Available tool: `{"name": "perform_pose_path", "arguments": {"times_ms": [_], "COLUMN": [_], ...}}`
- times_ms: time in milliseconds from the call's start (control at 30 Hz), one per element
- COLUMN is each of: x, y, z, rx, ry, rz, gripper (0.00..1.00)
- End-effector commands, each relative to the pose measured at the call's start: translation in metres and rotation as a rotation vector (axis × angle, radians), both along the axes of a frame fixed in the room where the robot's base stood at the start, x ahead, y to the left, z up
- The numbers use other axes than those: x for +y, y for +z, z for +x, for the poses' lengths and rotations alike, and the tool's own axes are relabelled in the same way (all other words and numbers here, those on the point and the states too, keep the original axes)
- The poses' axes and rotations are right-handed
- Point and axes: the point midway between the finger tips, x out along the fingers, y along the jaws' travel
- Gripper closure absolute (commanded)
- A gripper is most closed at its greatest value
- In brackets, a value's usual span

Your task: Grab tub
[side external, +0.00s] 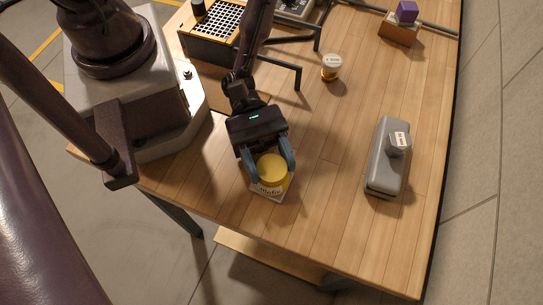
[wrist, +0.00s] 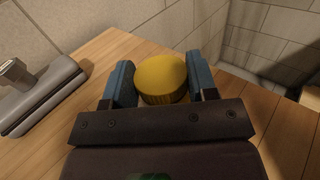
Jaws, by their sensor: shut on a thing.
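The tub (side external: 271,172) has a yellow lid and a pale label with lettering that is only partly legible. It stands on a small pale square (side external: 266,196) near the front edge of the table. My gripper (side external: 270,171) is around the tub with a blue finger on each side, shut on it. In the wrist view, the yellow lid (wrist: 161,79) sits between the two blue fingers of my gripper (wrist: 160,84). The lower part of the tub is hidden there.
A grey block with a labelled knob (side external: 386,170) lies to the right. A small white-capped orange jar (side external: 331,68) stands farther back. A purple cube (side external: 406,12) rests on a brown block (side external: 398,34). Table between is clear.

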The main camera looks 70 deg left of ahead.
Motion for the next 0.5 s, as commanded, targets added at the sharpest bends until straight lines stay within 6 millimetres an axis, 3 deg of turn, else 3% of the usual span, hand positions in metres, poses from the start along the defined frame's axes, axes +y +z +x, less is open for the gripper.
{"name": "perform_pose_path", "arguments": {"times_ms": [267,500], "x": [0.0,0.0], "y": [0.01,0.051], "z": [0.0,0.001], "rx": [-0.001,-0.006], "ry": [0.0,0.0], "rz": [-0.001,-0.001], "gripper": [0.85,0.85]}}
